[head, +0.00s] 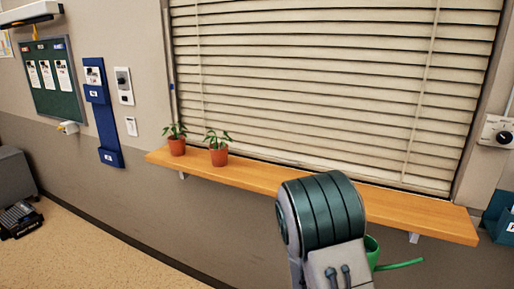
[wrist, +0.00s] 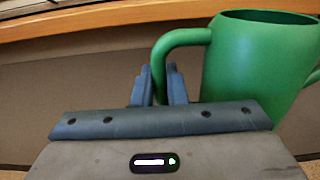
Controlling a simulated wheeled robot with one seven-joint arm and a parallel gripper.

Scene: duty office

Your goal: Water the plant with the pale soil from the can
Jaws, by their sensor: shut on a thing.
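A green watering can (wrist: 250,62) fills the right of the wrist view, upright, with its handle to the left. My gripper (wrist: 160,80) is shut on the can's handle. In the head view the can (head: 372,247) is mostly hidden behind my arm, with its thin spout pointing right, in front of and below the shelf. Two small plants in terracotta pots, a left one (head: 177,145) and a right one (head: 218,155), stand at the left end of the shelf. Their soil is too small to tell which is pale.
The wooden shelf (head: 300,183) runs under a window with closed blinds (head: 320,90); its middle and right look bare where visible. A blue wall holder (head: 105,115) and a green notice board (head: 52,78) hang at left. A grey object and a dark item stand at far left.

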